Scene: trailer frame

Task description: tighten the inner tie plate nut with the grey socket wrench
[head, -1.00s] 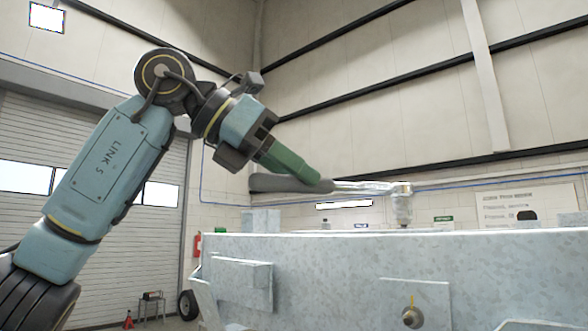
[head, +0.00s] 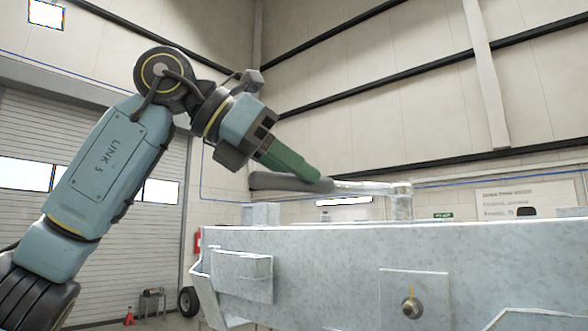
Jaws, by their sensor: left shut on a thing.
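My left gripper (head: 290,165) comes in from the left with green fingers shut on the dark grey handle of the socket wrench (head: 365,187). The wrench lies nearly level, its shiny shaft reaching right to a head and socket (head: 402,204) that points down just above or behind the top edge of the galvanized trailer frame (head: 330,250). The frame's edge hides the socket's lower end, so I cannot tell whether it sits on a nut. The inner tie plate nut is not visible. My right gripper is not in view.
A bracket (head: 242,275) juts from the frame's near face at the left. A small block (head: 261,213) stands at the frame's top edge. A wheel (head: 188,302), a red jack stand (head: 129,316) and a fire extinguisher (head: 197,242) are farther back.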

